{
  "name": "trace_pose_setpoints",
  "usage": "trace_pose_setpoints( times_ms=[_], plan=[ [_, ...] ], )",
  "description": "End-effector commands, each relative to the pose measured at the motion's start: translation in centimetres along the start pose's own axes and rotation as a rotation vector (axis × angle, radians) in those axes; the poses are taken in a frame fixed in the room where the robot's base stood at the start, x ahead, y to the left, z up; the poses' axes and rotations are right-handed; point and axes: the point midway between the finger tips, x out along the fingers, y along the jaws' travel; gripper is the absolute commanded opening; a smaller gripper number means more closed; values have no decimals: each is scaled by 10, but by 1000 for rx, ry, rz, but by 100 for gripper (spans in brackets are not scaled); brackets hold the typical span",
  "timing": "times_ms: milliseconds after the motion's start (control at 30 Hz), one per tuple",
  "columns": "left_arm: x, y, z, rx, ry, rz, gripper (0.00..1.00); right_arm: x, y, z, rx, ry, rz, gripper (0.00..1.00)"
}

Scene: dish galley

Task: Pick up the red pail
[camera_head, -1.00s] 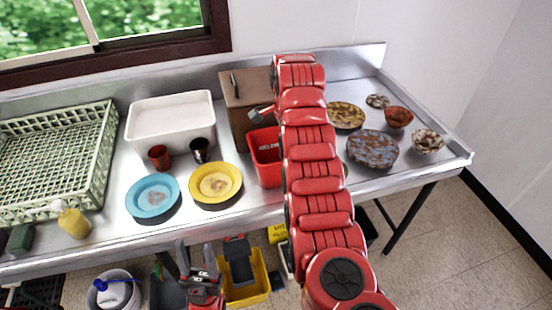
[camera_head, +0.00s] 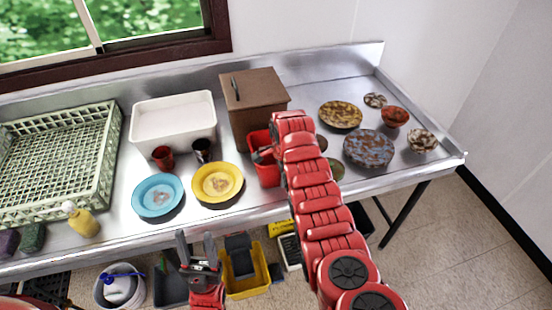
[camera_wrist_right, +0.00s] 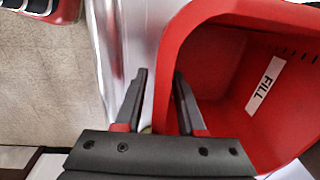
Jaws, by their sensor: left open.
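The red pail (camera_head: 268,177) stands on the steel counter in front of the brown box, partly hidden by my right arm. A white "FILL" label shows on its inside in the right wrist view (camera_wrist_right: 285,12). My right gripper (camera_head: 262,155) is at the pail's rim. In the right wrist view its fingers (camera_wrist_right: 159,75) are apart, one inside the pail and one outside, with the pail's wall between them. I cannot tell if they touch the wall. My left gripper (camera_head: 196,248) is open and empty in front of the counter, low down.
The brown box (camera_head: 255,95) is close behind the pail. A yellow plate (camera_head: 217,182) and a dark cup (camera_head: 203,150) are to its left. Patterned dishes (camera_head: 370,148) lie to the right. A yellow bucket (camera_head: 247,285) is below the counter.

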Motion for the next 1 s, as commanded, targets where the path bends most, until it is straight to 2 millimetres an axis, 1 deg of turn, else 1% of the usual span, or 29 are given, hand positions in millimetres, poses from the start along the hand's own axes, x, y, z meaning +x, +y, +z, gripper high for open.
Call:
trace_pose_setpoints(
  times_ms=[100,233,267,400,467,1000],
  plan=[
    [1,0,0,0,0,0,50,4,1,0,0,0,3,39],
    [1,0,0,0,0,0,50,4,1,0,-1,0,1,39],
    [1,0,0,0,0,0,50,4,1,0,-1,0,1,35],
    [1,0,0,0,0,0,50,4,0,0,-1,0,1,10],
    [1,0,0,0,0,0,50,3,0,0,-1,0,1,0],
    [0,0,0,0,0,0,50,2,0,0,-1,0,0,0]
  ],
)
